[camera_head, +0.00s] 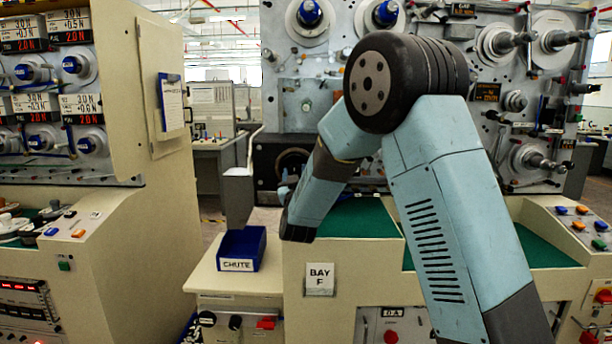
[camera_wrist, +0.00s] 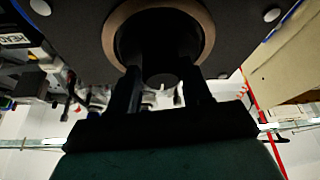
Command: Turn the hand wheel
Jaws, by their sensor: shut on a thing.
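The hand wheel (camera_head: 291,160) is a dark round form on the black lower panel of the middle machine in the head view, partly hidden by my arm. In the wrist view the dark wheel (camera_wrist: 160,68) sits inside a brown ring on a dark plate. My gripper (camera_wrist: 158,58) reaches up to it with one black finger on each side. It is shut on the wheel, though the exact contact is too dark to see. In the head view my gripper is mostly hidden behind my forearm.
A blue bin marked CHUTE (camera_head: 242,250) stands below a grey chute (camera_head: 237,198) left of my arm. A cream cabinet (camera_head: 110,225) stands further left. The BAY F console (camera_head: 320,279) is in front, with a green top. Spindles (camera_head: 506,40) stick out at upper right.

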